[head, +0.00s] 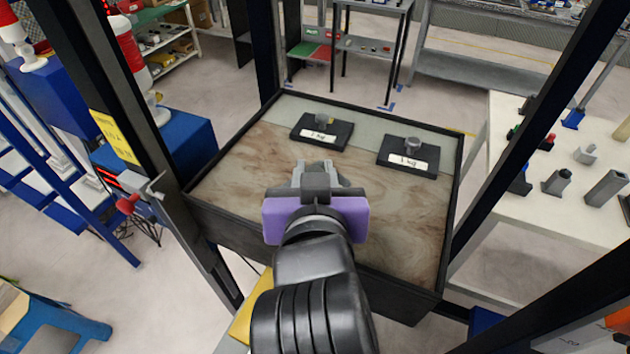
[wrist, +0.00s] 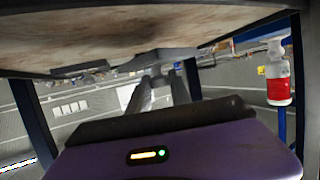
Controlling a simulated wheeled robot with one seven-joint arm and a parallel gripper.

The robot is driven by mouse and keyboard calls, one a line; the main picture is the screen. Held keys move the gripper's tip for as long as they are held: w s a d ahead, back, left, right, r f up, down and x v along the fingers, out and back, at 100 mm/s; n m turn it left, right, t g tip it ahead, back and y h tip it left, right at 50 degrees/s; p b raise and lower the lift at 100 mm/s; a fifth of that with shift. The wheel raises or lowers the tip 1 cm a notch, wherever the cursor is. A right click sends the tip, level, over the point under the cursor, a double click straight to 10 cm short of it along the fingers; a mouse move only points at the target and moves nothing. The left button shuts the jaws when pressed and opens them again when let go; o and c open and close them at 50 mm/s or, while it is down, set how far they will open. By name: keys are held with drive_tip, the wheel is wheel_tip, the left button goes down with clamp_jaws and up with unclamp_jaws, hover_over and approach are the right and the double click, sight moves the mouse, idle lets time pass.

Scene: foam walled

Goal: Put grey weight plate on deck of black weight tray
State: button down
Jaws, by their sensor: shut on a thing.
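Two black weight trays lie flat on the wooden board inside the walled bench: the left tray (head: 338,140) and the right tray (head: 426,171). Each has a white "1 kg" label and a small grey knob on its deck. My gripper (head: 315,170), with a purple body, is over the board, nearer than the left tray and apart from both. Its fingers (wrist: 158,95) also show in the wrist view. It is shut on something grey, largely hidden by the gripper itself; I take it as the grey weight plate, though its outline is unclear.
A raised dark rim (head: 222,221) surrounds the board. Black frame posts stand close on both sides. A white table (head: 515,215) with small grey parts is at the right. Bare board lies left and right of my gripper.

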drive_tip(key=shift+f, duration=1.55)
drive_tip(key=shift+f, duration=0.2)
drive_tip(key=c, duration=1.2)
unclamp_jaws()
